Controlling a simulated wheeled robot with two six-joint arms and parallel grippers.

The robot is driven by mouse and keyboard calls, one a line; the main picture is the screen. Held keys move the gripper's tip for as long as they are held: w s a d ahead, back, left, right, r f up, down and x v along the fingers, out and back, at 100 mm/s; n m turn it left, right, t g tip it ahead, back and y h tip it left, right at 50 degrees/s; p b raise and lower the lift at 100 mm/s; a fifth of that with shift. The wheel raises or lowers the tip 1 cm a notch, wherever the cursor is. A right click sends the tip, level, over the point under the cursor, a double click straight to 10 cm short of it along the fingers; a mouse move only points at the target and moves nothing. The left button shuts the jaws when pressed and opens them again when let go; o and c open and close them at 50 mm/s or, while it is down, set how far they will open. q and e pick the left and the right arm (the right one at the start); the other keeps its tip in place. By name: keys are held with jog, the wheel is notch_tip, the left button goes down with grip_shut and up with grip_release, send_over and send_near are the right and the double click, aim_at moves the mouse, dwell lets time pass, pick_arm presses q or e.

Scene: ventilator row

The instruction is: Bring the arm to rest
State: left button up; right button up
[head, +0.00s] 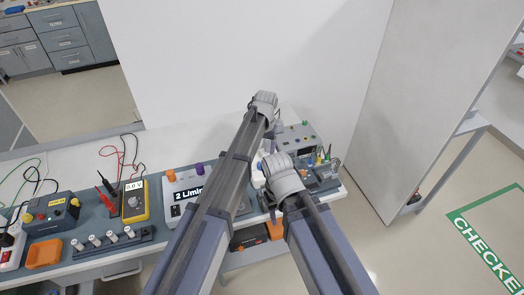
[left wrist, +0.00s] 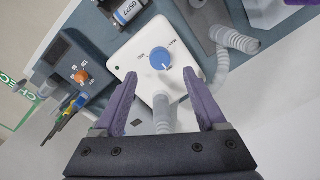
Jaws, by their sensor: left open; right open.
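My left gripper (left wrist: 164,86) is open and empty. In the left wrist view its two purple fingers stand apart over a white box (left wrist: 142,58) with a blue dial (left wrist: 160,59). A pale corrugated hose (left wrist: 162,115) shows between the fingers. In the head view my left arm reaches up across the bench, and its wrist (head: 265,101) is the higher one. My right arm ends lower, at a grey wrist (head: 280,166) near the right end of the bench. The fingers of both grippers are small or mostly hidden in the head view.
A white flow unit (head: 183,188) reading 2 L/min stands left of my arms. A yellow meter (head: 135,202), an orange tray (head: 44,253) and a row of pegs (head: 112,239) are farther left. A grey box (head: 298,137) stands behind. A white panel (head: 440,90) rises at right.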

pick_arm(q)
jog(key=shift+r+p, duration=0.45)
jog(key=shift+r, duration=0.45)
pick_arm(e)
jog(key=shift+r, duration=0.85)
pick_arm(q)
jog(key=shift+s, duration=0.1)
jog(key=s+a, duration=0.3)
jog(key=s, duration=1)
jog(key=s+a, duration=0.3)
jog(key=s, duration=1)
jog(key=shift+s+a+m+y, duration=0.2)
jog(key=shift+s+m+y, duration=0.1)
jog(key=shift+m, duration=0.1)
jog(key=shift+s, duration=0.1)
